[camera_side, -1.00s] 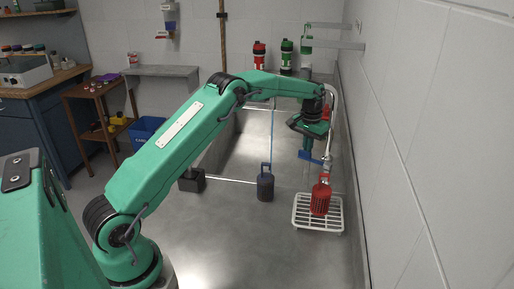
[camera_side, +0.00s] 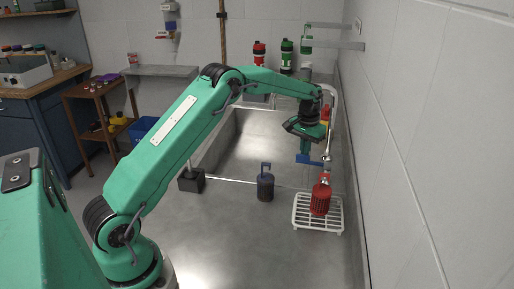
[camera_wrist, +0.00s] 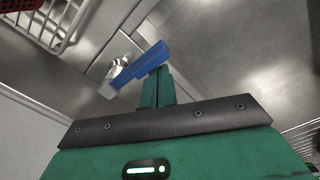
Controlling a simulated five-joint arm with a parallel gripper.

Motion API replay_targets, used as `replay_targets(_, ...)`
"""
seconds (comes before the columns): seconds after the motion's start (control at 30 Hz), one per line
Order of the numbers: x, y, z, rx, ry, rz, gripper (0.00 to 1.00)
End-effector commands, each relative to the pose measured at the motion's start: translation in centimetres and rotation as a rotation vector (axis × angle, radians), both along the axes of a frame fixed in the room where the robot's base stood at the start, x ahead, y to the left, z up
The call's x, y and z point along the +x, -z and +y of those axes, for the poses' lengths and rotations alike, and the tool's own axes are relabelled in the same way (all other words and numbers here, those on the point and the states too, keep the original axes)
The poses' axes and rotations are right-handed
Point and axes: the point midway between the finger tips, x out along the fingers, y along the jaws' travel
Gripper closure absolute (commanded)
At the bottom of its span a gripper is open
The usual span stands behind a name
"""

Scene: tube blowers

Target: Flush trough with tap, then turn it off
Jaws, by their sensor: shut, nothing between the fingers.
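The steel trough (camera_side: 232,143) is sunk into the counter in the middle of the side view. The tap's pale curved pipe (camera_side: 332,112) rises at its right, partly hidden by my arm. The tap's blue lever (camera_side: 309,160) shows low on the right; it is a long blue bar (camera_wrist: 140,68) in the wrist view. My gripper (camera_side: 306,150) is shut and empty, pointing down at the lever. Its green fingers (camera_wrist: 157,88) are right beside the bar and seem to touch it. No water stream shows over the trough now.
A red lantern-shaped blower (camera_side: 320,200) stands on a white rack (camera_side: 301,224) in front of the tap. A dark blue one (camera_side: 265,187) stands on the counter, and a dark block (camera_side: 191,181) is at the left. The wall (camera_side: 420,150) is close on the right.

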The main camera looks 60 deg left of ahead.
Motion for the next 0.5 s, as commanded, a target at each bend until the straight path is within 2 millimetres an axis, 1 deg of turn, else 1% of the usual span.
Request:
replay_targets(0.23,-0.38,-0.04,-0.36,0.0,0.0,0.0,1.0)
replay_targets(0.5,-0.05,0.01,-0.07,0.0,0.0,-0.001,1.0)
